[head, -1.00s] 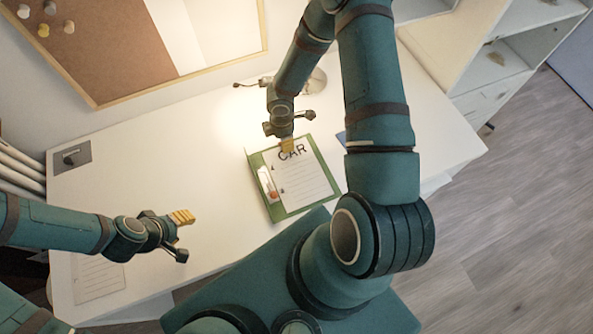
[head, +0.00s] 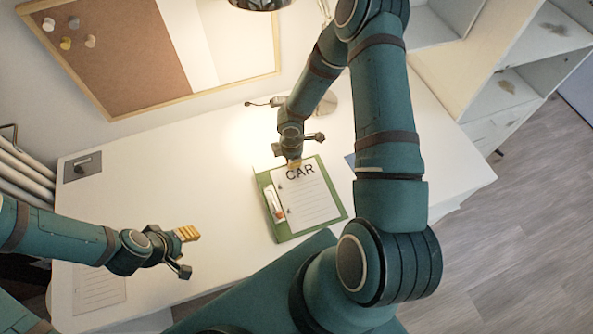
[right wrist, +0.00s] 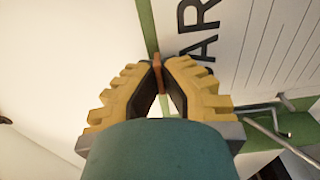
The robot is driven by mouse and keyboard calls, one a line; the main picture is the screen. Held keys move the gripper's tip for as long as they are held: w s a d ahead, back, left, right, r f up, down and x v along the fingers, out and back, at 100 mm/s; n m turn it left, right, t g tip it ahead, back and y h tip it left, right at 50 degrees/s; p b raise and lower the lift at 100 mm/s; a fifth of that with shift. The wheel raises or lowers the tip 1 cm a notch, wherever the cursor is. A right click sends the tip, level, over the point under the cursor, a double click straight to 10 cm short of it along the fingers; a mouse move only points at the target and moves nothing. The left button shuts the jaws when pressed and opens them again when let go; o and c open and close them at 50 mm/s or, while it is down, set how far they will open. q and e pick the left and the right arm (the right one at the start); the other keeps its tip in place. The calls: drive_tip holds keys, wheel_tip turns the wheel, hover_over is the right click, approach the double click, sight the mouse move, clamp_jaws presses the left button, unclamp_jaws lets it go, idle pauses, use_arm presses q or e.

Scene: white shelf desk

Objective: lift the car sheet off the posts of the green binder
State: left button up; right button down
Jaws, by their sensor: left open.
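The car sheet (head: 308,198), white with "CAR" and ruled lines, lies in the green binder (head: 334,188) on the desk. It also shows in the right wrist view (right wrist: 260,45). The binder's clasp with its posts (head: 274,203) is along the sheet's left side, and metal parts show in the right wrist view (right wrist: 268,128). My right gripper (head: 294,164) is at the sheet's top edge; in the wrist view its fingertips (right wrist: 157,70) close around a small orange tab (right wrist: 157,62) at that edge. My left gripper (head: 188,252) is open and empty, left of the binder.
A lamp base (head: 322,103) stands behind the right gripper. A blue item (head: 351,160) lies right of the binder. A printed sheet (head: 100,290) lies at the desk's front left, and a grey plate (head: 82,166) at the back left. The desk (head: 190,175) left of the binder is clear.

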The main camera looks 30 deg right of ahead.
wheel_tip(320, 180, up, 9)
drive_tip(key=shift+r+p, duration=0.2)
drive_tip(key=shift+p, duration=0.75)
drive_tip(key=shift+g, duration=0.5)
drive_tip(key=shift+w+f, duration=0.15)
drive_tip(key=shift+f, duration=1.95)
drive_tip(key=shift+f, duration=0.15)
wheel_tip(320, 180, up, 5)
drive_tip(key=p, duration=0.3)
